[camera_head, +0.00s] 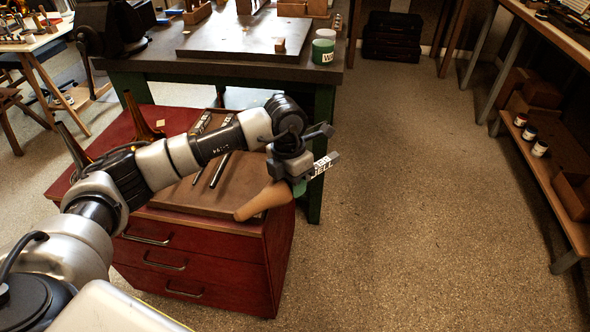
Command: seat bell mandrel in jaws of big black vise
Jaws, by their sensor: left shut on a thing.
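My left gripper (302,178) is shut on the bell mandrel (262,202), a tan tapered piece with a green part near the fingers. A white label with the letters "ELL" shows beside the fingers. The big black vise (108,28) stands at the left end of the dark workbench, well apart from the mandrel. Its jaw opening cannot be made out. My right gripper is not in view.
The red drawer cabinet (190,255) carries a brown board (170,199), metal rods and brass horn parts. Open floor (420,200) lies to the right, before a shelf unit (550,180).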

